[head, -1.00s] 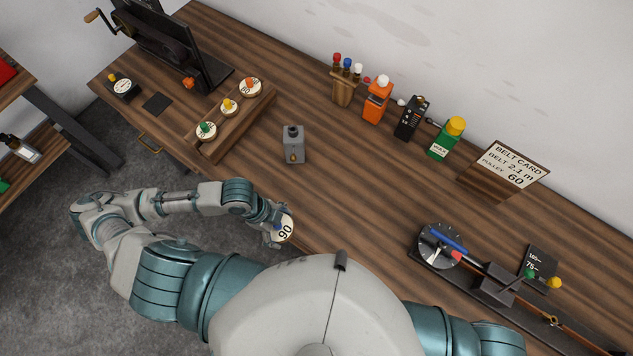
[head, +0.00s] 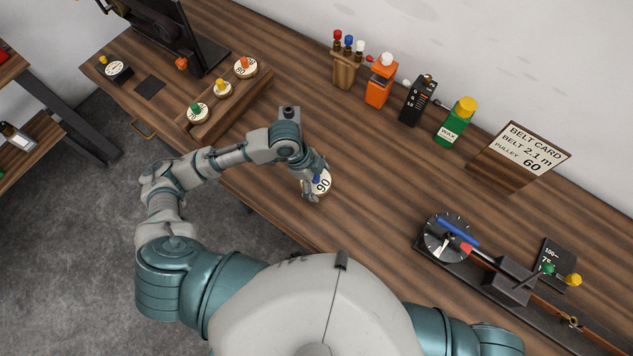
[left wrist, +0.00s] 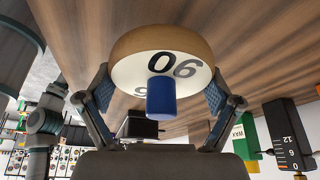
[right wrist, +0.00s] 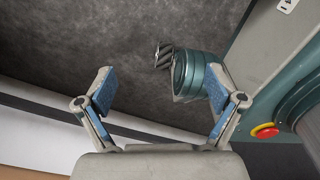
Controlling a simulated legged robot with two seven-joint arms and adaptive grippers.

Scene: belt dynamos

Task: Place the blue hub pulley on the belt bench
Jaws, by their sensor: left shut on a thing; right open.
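The blue hub pulley (head: 323,182) is a round wooden disc with a white face marked 90 and a blue hub. It also shows in the left wrist view (left wrist: 163,62), where the blue hub sticks out toward the camera. My left gripper (head: 312,185) is shut on it, one finger on each side. In the head view it is over the front half of the bench (head: 390,160); I cannot tell whether the pulley touches the wood. My right gripper (right wrist: 158,95) is open and empty, above the grey floor.
A rack (head: 215,112) with green, yellow and orange hub pulleys stands at the left. An orange bottle (head: 380,85), a black box (head: 417,100), a green bottle (head: 455,122) and the belt card (head: 522,152) line the back. A dial device (head: 447,238) stands at right. The bench middle is clear.

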